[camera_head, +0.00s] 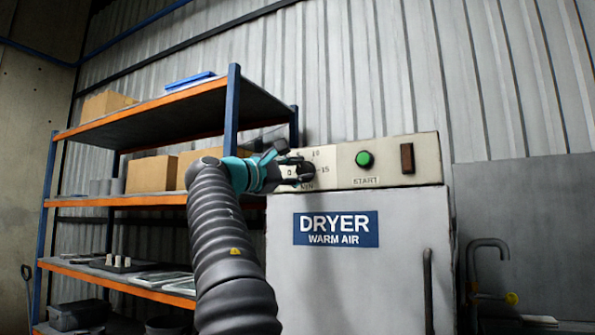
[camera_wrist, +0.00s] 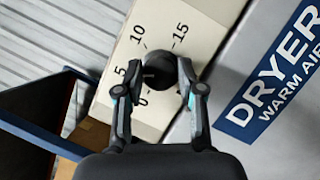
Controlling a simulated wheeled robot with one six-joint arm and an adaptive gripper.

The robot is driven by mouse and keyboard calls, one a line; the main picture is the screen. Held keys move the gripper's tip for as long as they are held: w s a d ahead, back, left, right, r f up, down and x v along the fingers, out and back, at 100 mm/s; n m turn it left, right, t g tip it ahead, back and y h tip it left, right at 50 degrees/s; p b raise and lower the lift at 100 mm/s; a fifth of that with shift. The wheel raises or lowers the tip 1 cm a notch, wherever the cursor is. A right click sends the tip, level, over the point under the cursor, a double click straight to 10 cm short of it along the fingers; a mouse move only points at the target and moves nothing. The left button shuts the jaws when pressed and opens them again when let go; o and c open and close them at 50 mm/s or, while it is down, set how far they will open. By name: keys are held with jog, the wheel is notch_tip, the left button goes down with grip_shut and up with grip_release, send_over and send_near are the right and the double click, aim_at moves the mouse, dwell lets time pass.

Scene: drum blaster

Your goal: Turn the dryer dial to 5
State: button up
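The dryer dial is a round black knob (camera_head: 307,172) at the left of the cream control panel (camera_head: 340,157), with 0, 10, 15 and MIN printed around it. In the wrist view the knob (camera_wrist: 160,70) sits between my two fingers, with 0, 5, 10 and 15 around it. My gripper (camera_head: 292,170) reaches the dial from the left. In the wrist view my gripper (camera_wrist: 160,68) is open around the knob, one finger on each side. Firm contact cannot be made out.
A green START button (camera_head: 364,158) and a dark rocker switch (camera_head: 407,158) are further right on the panel. The dryer door (camera_head: 350,285) with its blue sign (camera_head: 336,229) is below. A blue and orange shelf rack (camera_head: 232,110) with boxes stands close on the left.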

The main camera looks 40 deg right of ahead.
jog(key=o, duration=0.4)
jog(key=a, duration=0.4)
jog(key=a+f, duration=0.1)
jog(key=a, duration=0.2)
jog(key=a+f, duration=0.1)
jog(key=a, duration=0.3)
jog(key=shift+s+a+f, duration=0.15)
jog(key=shift+s+a, duration=0.15)
jog(key=shift+a, duration=0.05)
